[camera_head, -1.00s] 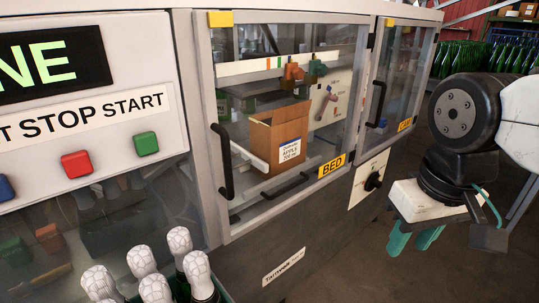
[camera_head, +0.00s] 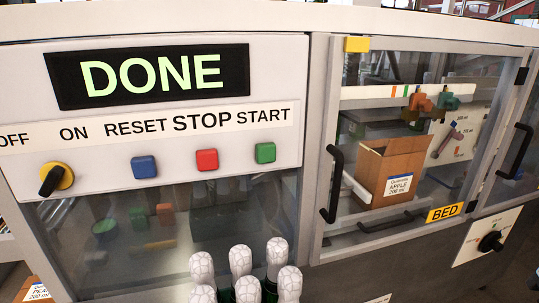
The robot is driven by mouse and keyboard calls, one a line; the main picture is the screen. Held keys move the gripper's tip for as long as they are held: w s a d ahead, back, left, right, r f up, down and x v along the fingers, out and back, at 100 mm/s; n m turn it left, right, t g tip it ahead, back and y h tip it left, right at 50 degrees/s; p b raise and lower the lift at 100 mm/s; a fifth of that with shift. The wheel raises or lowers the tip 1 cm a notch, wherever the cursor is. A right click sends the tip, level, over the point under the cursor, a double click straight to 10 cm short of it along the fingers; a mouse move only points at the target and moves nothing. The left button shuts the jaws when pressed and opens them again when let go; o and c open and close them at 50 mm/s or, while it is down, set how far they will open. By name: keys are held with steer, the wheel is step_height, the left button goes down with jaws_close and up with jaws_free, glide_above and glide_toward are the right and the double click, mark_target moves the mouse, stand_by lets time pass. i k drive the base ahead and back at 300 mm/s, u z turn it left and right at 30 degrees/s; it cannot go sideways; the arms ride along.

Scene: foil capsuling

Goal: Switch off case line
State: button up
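The control panel of the case line fills the left and middle of the view. Its display (camera_head: 150,76) reads DONE in green letters. A rotary switch (camera_head: 57,179) with a yellow base and black handle sits at the panel's left, below the OFF and ON labels. Its handle slants down to the left, and I cannot tell for sure which label it is set to. Right of it are a blue button (camera_head: 144,167), a red button (camera_head: 207,160) and a green button (camera_head: 265,153), under RESET, STOP and START. My gripper is out of view.
White-foiled bottles (camera_head: 241,262) stand low in front of the machine, below the panel. A closed glass door (camera_head: 420,150) with a black handle, labelled BED, covers an open carton (camera_head: 388,172). A black knob (camera_head: 490,241) sits at lower right.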

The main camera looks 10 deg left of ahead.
mark_target(56, 175)
steer(key=u, duration=1.45)
steer(key=k, duration=0.5)
steer(key=u, duration=1.3)
steer(key=i, duration=0.95)
steer(key=z, duration=0.05)
